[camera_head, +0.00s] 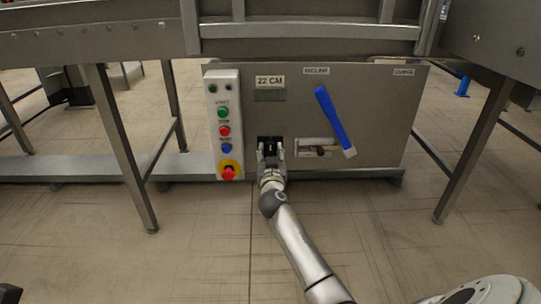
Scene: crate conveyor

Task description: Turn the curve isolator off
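The grey control panel (375,110) faces me. A small CURVE label (404,72) is at its top right, and another label (316,71), which seems to read INCLINE, is left of it. A long blue lever (334,117) slants down to the right below and between these labels. My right gripper (270,149) is in front of the panel's lower left part, left of the lever and apart from it. Its fingers look spread, with a dark part between them; contact with the panel cannot be told. Only a dark part at the bottom left corner may be my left gripper (9,293).
A button box (225,124) with green, red and blue buttons and a red emergency stop (229,172) is just left of my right gripper. A recessed slot (318,147) is right of it. Metal legs (120,150) stand at both sides. The front floor is open.

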